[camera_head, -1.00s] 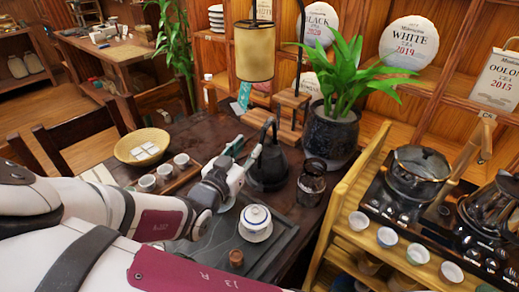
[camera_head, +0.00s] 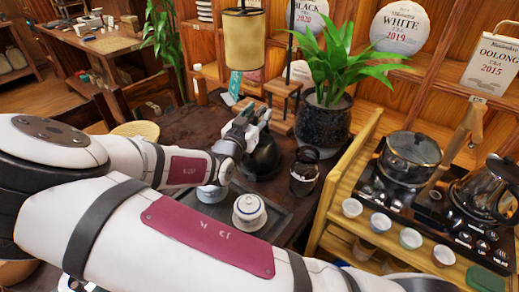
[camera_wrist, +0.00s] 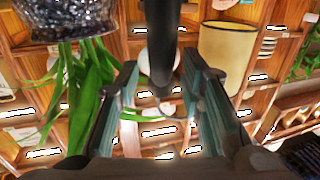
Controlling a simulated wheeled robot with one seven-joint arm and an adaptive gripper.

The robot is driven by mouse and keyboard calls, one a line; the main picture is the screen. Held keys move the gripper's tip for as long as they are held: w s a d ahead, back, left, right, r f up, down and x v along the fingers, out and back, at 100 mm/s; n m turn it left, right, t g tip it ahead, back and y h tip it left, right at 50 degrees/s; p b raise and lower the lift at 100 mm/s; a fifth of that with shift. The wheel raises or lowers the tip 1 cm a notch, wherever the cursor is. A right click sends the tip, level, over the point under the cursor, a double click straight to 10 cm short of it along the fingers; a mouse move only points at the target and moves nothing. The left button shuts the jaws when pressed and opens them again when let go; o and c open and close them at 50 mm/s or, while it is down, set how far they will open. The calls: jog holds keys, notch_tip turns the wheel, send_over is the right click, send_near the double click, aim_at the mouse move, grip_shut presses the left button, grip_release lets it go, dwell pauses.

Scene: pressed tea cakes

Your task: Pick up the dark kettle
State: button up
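The dark kettle (camera_head: 263,160) stands upright at the back of the dark tray. Its upper part and handle are partly covered by my gripper (camera_head: 258,116) in the head view. In the wrist view, which looks upside down, a dark bar that looks like the kettle's handle (camera_wrist: 163,55) comes down between the two teal fingers. My gripper (camera_wrist: 163,95) is open, with a visible gap on both sides of the bar. I cannot see any finger touching it.
A dark glass jug (camera_head: 304,172) stands just right of the kettle. A lidded white cup (camera_head: 249,212) sits in front on the tray (camera_head: 283,218). A potted plant (camera_head: 323,125) and a hanging lamp (camera_head: 243,38) are behind. A wooden stand (camera_head: 337,205) borders the right.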

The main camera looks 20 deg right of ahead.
jog(key=shift+x, duration=0.85)
jog(key=shift+c, duration=0.2)
grip_shut()
jog(key=shift+r, duration=0.2)
